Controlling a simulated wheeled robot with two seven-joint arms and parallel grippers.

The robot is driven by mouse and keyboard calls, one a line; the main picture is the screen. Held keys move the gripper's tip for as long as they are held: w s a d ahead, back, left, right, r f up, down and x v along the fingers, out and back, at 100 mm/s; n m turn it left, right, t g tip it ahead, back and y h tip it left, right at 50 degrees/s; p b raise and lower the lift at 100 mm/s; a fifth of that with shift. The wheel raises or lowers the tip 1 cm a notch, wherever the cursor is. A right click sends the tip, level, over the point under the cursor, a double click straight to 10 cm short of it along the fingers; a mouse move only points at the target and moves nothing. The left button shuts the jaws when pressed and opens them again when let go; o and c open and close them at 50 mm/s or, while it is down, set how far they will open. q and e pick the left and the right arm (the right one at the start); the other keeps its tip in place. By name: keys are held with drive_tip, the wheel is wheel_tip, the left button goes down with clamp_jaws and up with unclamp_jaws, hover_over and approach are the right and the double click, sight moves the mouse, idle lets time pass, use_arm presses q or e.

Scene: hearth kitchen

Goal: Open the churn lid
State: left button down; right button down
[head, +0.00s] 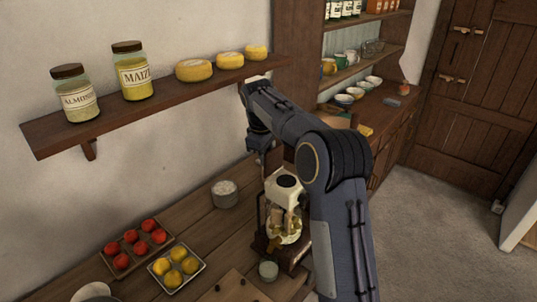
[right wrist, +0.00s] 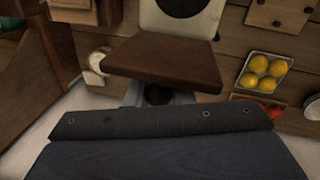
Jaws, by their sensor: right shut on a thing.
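The churn (head: 284,228) stands on the wooden counter, with a clear jar holding something pale and yellow, and a white block with a round black disc on top. The white block (right wrist: 178,22) also shows in the right wrist view. A dark brown slab, which looks like the churn lid (right wrist: 165,62), is close to the wrist camera in front of that block. My right gripper (right wrist: 158,97) is shut at the slab's near edge; the slab partly hides the fingers. In the head view my right arm reaches over the churn and hides its right side. My left gripper is not in view.
A tray of tomatoes (head: 111,248) and a tray of lemons (head: 150,267) stand left of the churn. A grey pot (head: 225,194) is behind it and a small cup (head: 268,270) in front. A wall shelf (head: 105,124) with jars and cheeses runs above.

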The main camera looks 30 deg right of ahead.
drive_tip(key=shift+w+a+f+g, duration=0.1)
drive_tip(key=shift+w+f+g, duration=0.1)
drive_tip(key=shift+g, duration=0.2)
drive_tip(key=c, duration=1.3)
unclamp_jaws()
drive_tip(key=shift+o, duration=0.2)
drive_tip(key=shift+r, duration=0.1)
